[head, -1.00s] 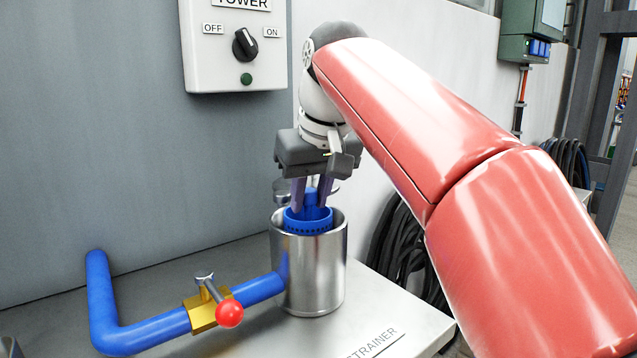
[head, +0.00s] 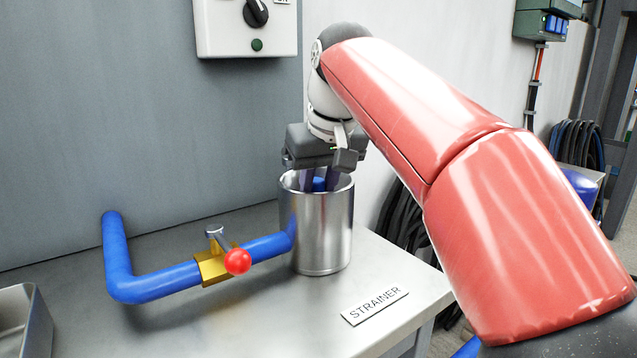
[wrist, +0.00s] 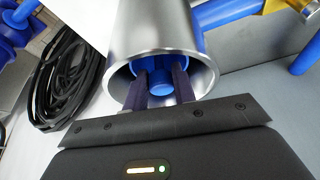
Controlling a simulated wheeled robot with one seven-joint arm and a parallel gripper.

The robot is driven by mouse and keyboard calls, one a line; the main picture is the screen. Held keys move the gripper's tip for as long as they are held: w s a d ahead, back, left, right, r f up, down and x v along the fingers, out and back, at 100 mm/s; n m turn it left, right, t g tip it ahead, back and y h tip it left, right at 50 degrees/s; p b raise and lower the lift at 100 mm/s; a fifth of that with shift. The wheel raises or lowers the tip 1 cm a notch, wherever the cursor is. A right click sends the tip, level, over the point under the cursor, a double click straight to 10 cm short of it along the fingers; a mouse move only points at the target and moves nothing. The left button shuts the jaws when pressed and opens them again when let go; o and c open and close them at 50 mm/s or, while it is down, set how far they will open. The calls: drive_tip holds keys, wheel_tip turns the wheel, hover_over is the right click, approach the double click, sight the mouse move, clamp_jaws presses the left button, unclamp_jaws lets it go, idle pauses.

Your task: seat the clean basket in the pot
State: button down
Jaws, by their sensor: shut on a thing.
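The blue basket (wrist: 161,86) is inside the steel pot (head: 322,235), below the rim. Only its blue knob (head: 319,184) and a bit of its top show in the head view. The pot stands upright on the bench, and it also shows in the wrist view (wrist: 150,28). My gripper (head: 319,186) points down into the pot mouth, with its fingers shut on the basket's knob. In the wrist view the two dark fingers (wrist: 161,92) flank the knob. Whether the basket touches the pot's floor is hidden.
A blue pipe (head: 155,283) with a yellow valve (head: 212,267) and red-balled lever (head: 237,261) joins the pot's left side. A STRAINER plate (head: 375,306) lies in front. A metal bin (head: 22,315) is at lower left. A switch box (head: 246,30) hangs on the wall. Black hoses hang right.

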drive_tip(key=shift+f, duration=0.15)
drive_tip(key=c, duration=1.1)
unclamp_jaws()
drive_tip(key=shift+o, duration=0.2)
drive_tip(key=p+v, duration=0.2)
drive_tip(key=v, duration=0.6)
